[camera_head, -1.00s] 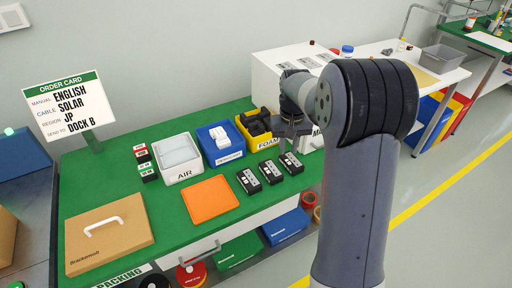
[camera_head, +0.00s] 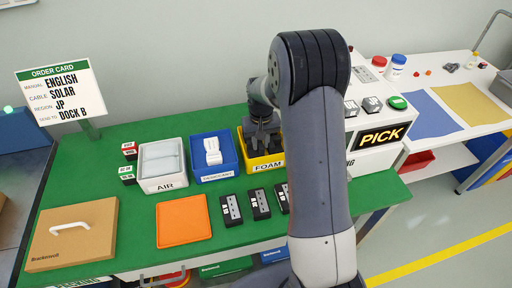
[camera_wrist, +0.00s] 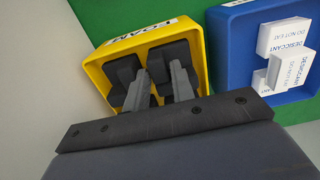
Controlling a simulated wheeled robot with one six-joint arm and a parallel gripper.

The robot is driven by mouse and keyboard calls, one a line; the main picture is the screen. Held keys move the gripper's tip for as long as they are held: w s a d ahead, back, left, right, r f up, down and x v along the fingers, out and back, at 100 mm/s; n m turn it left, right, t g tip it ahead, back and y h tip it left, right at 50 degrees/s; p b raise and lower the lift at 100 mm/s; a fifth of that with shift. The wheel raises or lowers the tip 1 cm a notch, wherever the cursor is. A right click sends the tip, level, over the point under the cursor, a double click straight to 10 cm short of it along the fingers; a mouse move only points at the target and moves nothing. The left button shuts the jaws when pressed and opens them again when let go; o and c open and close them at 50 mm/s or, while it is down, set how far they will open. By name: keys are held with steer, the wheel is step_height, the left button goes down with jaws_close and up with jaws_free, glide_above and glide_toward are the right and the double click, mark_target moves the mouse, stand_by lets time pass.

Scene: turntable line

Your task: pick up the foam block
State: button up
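The yellow FOAM bin (camera_head: 264,168) stands on the green table, partly hidden behind my arm. In the wrist view the same bin (camera_wrist: 97,76) holds dark foam blocks, one at left (camera_wrist: 119,72) and one at right (camera_wrist: 178,52). My gripper (camera_wrist: 160,72) points into the bin with its two grey fingers apart, over the inner sides of the blocks. Dark foam shows between the fingertips; I cannot tell whether they touch it. In the head view my gripper (camera_head: 262,140) is low over the bin, its fingertips hidden.
A blue desiccant bin (camera_head: 217,174) stands just left of the foam bin, and a white AIR bin (camera_head: 164,184) beyond it. Dark labelled boxes (camera_head: 231,210) lie in front. An orange mat (camera_head: 183,222) and a cardboard box (camera_head: 73,235) occupy the left.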

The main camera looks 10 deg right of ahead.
steer(key=shift+f, duration=0.15)
jaws_close()
